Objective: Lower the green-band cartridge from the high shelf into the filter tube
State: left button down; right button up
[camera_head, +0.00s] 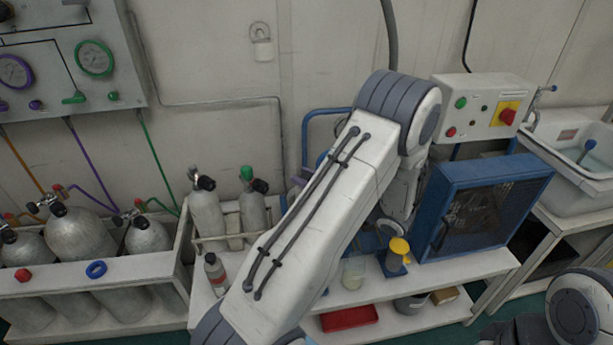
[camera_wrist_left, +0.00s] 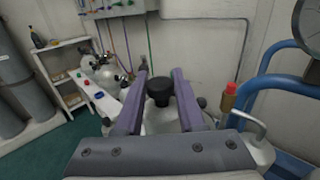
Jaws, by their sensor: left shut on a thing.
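In the left wrist view my left gripper (camera_wrist_left: 160,73) has its two purple-grey fingers on either side of a black knob (camera_wrist_left: 159,90). The knob looks like the top of the cartridge; no green band shows, and what is below the knob is hard to make out. I cannot make out the filter tube or the high shelf for certain. My right gripper is out of view.
A rack of grey cylinders (camera_head: 75,240) stands at left, with more upright cylinders (camera_head: 206,213) near my arm. A blue-framed box (camera_head: 480,205), a yellow-topped bottle (camera_head: 398,254) and a red tray (camera_head: 349,318) are to the right. In the wrist view a blue pipe (camera_wrist_left: 268,82) and a red-capped brass fitting (camera_wrist_left: 228,98) are close on the right.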

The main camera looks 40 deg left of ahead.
pick_arm(q)
notch_tip(320, 180, down, 6)
jog(key=b, duration=0.3)
jog(key=shift+b, duration=0.4)
dwell(0.3)
jog(key=shift+f, duration=0.1)
jog(key=shift+f+b, duration=2.8)
jog(key=shift+f, duration=1.7)
jog(key=shift+f+b, duration=0.8)
jog(key=shift+f, duration=0.45)
jog(key=shift+c, duration=2.2)
grip_release()
jog(key=shift+f, duration=0.1)
